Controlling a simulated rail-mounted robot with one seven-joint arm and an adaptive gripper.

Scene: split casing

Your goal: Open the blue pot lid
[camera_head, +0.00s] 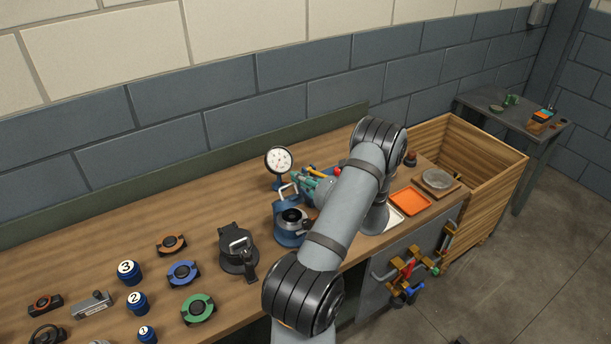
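A blue pot (288,239) stands on the wooden bench, left of my arm. A dark round piece with a pale ring shows at its top. A pale looped handle (287,190) rises at its back left; I cannot tell whether it belongs to a raised lid. My arm passes close to the pot's right side and hides part of the bench there. I cannot make out my gripper's fingers in this view, so its state and any contact with the pot do not show.
A black pot (237,263) stands left of the blue one. A dial gauge (279,160) is behind. Green (198,308), blue (183,273) and orange (171,244) round pieces and numbered knobs lie left. An orange tray (410,201) and a wooden crate (490,151) are right.

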